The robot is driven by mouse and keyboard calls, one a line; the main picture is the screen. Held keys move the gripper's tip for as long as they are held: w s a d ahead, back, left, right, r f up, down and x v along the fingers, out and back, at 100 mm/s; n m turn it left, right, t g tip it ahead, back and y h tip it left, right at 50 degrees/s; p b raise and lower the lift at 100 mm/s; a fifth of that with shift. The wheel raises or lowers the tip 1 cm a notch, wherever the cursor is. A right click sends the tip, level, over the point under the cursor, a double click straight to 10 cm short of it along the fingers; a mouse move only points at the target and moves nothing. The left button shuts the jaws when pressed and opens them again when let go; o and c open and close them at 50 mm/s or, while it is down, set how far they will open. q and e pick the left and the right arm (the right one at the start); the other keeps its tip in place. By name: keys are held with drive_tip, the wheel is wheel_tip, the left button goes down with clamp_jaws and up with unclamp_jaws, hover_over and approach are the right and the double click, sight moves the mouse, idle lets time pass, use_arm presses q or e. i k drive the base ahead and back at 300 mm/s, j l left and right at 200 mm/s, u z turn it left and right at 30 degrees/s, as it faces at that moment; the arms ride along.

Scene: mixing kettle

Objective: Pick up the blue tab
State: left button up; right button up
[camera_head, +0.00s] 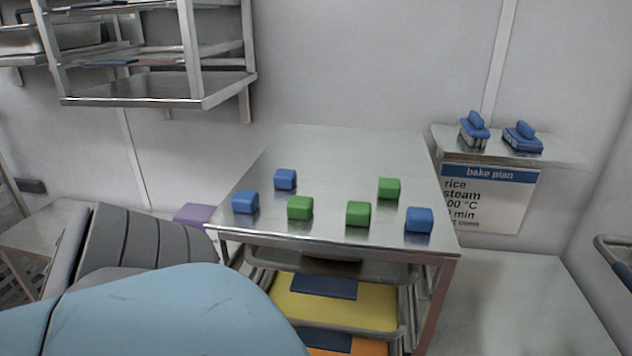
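Three blue blocks rest on the steel table (345,150). One blue block (285,180) is toward the back left, one blue block (245,202) is near the front left corner, and one blue block (419,220) is near the front right corner. Flat dark blue tabs (322,286) also show on the fronts of trays below the tabletop. I cannot tell which of these is the task's blue tab. Neither of my grippers is visible. A large light-blue curved part and grey ribbed parts fill the lower left, probably my arm.
Green blocks stand among the blue ones: one at the back right (389,188), two in front (300,208) (358,213). A yellow tray (335,306) is under the tabletop. A wall shelf (562,151) holds two blue-topped items (474,130) (523,137). The table's back is clear.

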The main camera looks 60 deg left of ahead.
sight(417, 219)
drive_tip(key=k+l+u, duration=0.15)
drive_tip(key=u, duration=1.65)
